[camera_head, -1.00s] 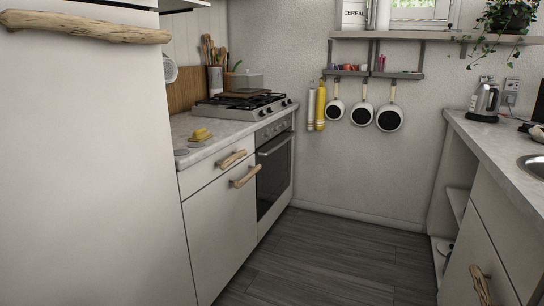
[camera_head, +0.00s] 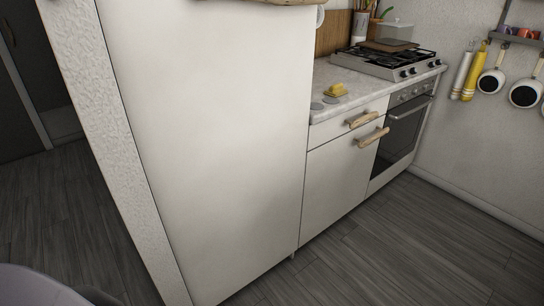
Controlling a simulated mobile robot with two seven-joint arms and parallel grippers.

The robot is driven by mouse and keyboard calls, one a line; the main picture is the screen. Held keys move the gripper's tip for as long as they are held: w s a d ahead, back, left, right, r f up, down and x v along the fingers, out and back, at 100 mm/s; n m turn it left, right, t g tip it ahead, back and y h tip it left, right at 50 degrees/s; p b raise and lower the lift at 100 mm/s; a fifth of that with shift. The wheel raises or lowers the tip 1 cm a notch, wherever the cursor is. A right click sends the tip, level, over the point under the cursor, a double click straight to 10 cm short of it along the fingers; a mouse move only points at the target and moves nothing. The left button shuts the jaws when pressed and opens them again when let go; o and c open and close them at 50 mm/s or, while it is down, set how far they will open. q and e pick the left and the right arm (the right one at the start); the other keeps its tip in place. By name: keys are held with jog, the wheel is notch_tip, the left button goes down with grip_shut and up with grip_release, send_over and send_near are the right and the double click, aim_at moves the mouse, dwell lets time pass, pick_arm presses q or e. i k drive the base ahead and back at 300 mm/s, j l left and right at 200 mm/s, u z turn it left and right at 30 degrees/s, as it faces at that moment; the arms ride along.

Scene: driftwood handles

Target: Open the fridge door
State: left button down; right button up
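A tall white door panel (camera_head: 210,130), apparently the fridge front, fills the middle of the head view. It looks shut. The lower edge of a driftwood handle (camera_head: 268,2) shows at the top of the picture; the rest of the handle is cut off. Neither of my grippers is in view, and nothing is seen touching the door or its handle.
A textured white wall end (camera_head: 108,140) stands left of the panel. Right of it are a low cabinet (camera_head: 340,180) with driftwood handles, a counter (camera_head: 350,100) with a yellow item (camera_head: 336,90), a hob (camera_head: 392,62) and an oven (camera_head: 402,135). Grey floor (camera_head: 400,260) is clear in front.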

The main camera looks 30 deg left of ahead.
aim_at(215, 95)
jog(key=u, duration=0.1)
jog(key=i+z, duration=0.3)
jog(key=i, duration=0.2)
jog(key=i+j+z, duration=0.1)
jog(key=i+z, duration=0.15)
jog(key=i, duration=0.2)
jog(key=i+z, duration=0.35)
jog(key=i, duration=0.75)
jog(key=i+u, duration=0.2)
jog(key=i, duration=0.35)
jog(key=i+l+u, duration=0.2)
jog(key=i, duration=0.4)
jog(key=i+u, duration=0.75)
jog(key=u, duration=3.75)
jog(key=j, duration=0.1)
